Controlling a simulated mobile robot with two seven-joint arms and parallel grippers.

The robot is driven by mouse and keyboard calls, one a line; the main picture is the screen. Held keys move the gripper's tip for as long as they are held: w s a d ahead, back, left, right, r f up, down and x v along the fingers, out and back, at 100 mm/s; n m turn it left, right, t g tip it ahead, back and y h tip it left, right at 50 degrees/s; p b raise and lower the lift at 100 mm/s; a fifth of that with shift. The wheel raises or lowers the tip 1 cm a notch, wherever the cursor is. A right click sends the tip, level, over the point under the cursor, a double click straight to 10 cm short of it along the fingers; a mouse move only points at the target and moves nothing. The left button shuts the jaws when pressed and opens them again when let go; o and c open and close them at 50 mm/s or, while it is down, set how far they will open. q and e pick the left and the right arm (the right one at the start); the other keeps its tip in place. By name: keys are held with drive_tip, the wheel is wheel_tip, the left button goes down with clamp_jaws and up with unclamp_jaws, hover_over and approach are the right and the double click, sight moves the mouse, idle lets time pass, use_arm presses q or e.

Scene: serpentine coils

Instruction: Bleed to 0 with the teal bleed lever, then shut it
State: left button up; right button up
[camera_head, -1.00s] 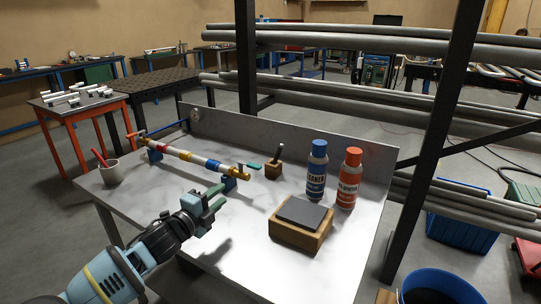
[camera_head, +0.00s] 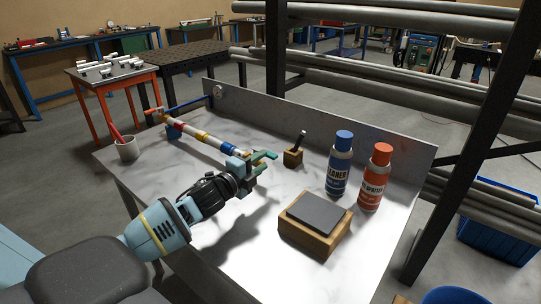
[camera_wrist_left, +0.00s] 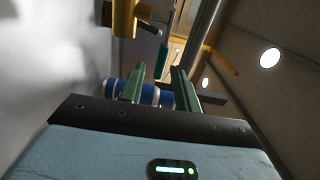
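The striped pipe (camera_head: 200,138) with white, blue, red and yellow bands lies on supports along the table's left side. My left gripper (camera_head: 265,161) is at the pipe's near right end, its green fingers apart. It hides most of that end in the head view. In the left wrist view the teal bleed lever (camera_wrist_left: 161,62) shows beyond the gap between the fingers (camera_wrist_left: 157,80), seemingly not gripped. A yellow fitting (camera_wrist_left: 125,18) is at the top, and a blue and white pipe section (camera_wrist_left: 150,95) passes behind the fingers. My right gripper is not in view.
A small wooden block with a black handle (camera_head: 293,157) stands just right of my gripper. A blue bottle (camera_head: 339,168), an orange bottle (camera_head: 375,182) and a wooden block with a grey top (camera_head: 314,227) stand further right. A cup (camera_head: 127,149) is at the left edge.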

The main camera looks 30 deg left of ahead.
sight(268, 157)
use_arm(q)
drive_tip(key=shift+w+d, duration=0.2)
drive_tip(key=shift+w, duration=2.3)
drive_tip(key=shift+c, duration=0.3)
clamp_jaws()
